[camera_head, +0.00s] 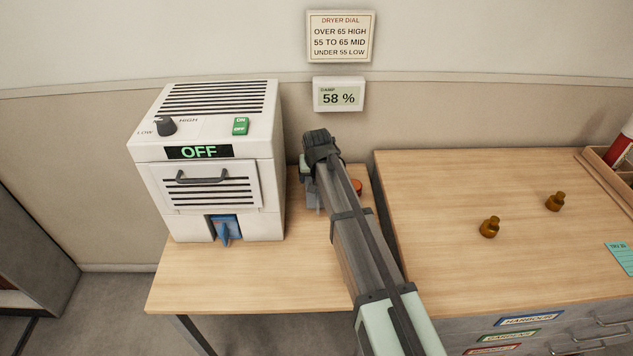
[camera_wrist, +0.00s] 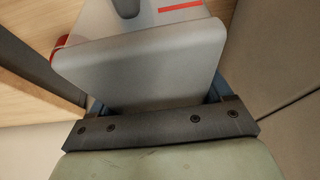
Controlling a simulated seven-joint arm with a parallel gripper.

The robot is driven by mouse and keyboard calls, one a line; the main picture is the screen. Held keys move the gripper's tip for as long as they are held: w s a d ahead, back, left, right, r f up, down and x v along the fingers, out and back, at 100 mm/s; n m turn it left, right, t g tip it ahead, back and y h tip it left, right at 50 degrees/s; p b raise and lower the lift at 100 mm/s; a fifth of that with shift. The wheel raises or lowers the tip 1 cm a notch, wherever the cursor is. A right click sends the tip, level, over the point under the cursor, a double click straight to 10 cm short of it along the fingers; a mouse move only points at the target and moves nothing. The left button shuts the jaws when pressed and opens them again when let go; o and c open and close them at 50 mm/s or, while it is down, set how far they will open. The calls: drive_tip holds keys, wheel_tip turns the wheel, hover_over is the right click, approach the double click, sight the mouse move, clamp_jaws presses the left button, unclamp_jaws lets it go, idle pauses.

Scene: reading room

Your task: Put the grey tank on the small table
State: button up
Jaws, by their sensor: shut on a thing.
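The grey tank (camera_wrist: 140,72) fills the middle of the wrist view, with a red stripe on it and a red round part at its left. In the head view my arm hides most of it; a grey part of the tank (camera_head: 313,198) shows left of the arm and the red part to the right. My gripper (camera_wrist: 155,98) is shut on the tank, with blue fingers at both sides. The tank is at the back right of the small table (camera_head: 235,285). I cannot tell whether it rests on the top or is just above it.
A white dryer (camera_head: 205,165) reading OFF stands on the small table, left of the tank, with a blue spout below. A higher wooden cabinet (camera_head: 450,260) adjoins on the right, with two brown bottles (camera_head: 489,227). The small table's front is clear.

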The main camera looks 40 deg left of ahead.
drive_tip(key=shift+f, duration=1)
drive_tip(key=shift+f, duration=0.1)
drive_tip(key=o, duration=1.1)
drive_tip(key=shift+c, duration=0.2)
drive_tip(key=v, duration=1.2)
